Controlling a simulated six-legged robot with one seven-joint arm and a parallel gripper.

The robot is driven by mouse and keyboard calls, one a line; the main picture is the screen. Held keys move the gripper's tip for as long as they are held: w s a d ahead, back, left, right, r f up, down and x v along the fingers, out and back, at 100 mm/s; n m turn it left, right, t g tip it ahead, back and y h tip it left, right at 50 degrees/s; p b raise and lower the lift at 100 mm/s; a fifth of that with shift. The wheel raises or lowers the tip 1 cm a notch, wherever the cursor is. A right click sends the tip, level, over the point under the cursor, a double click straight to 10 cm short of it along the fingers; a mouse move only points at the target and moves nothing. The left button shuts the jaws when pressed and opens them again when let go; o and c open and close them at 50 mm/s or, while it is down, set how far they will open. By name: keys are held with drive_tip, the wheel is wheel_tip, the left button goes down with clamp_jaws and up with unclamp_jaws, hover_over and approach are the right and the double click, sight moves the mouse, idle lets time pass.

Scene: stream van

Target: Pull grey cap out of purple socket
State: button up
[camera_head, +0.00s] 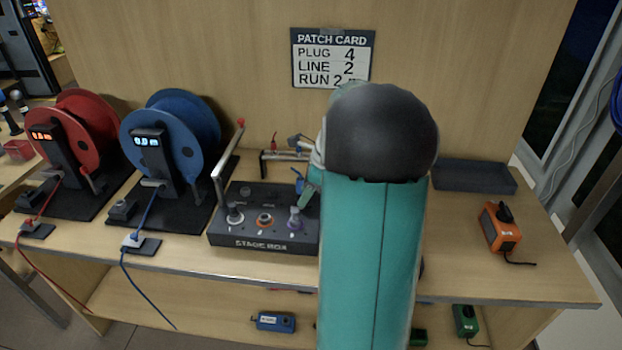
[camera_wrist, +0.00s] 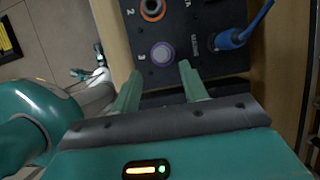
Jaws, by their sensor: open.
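The black stage box (camera_head: 262,243) stands on the bench with a row of ringed sockets on top. The purple socket (camera_head: 294,224) is the rightmost of the row, with a grey cap (camera_head: 294,212) in it. In the wrist view the grey cap (camera_wrist: 162,54) sits inside the purple ring, beside a printed 3. My gripper (camera_wrist: 160,72) is open and empty, its two teal fingers pointing toward the purple socket, with the cap between and just beyond the fingertips. In the head view my arm hides much of the gripper and the box's right side.
An orange-ringed socket (camera_wrist: 152,9) is beside the purple one. Red (camera_head: 88,125) and blue (camera_head: 178,130) reels stand left of the box. An orange device (camera_head: 499,230) lies right, before a dark tray (camera_head: 474,177).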

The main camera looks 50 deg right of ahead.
sight(295, 210)
drive_tip(key=x, duration=0.8)
drive_tip(key=shift+w+f, duration=0.1)
drive_tip(key=shift+f, duration=0.05)
clamp_jaws()
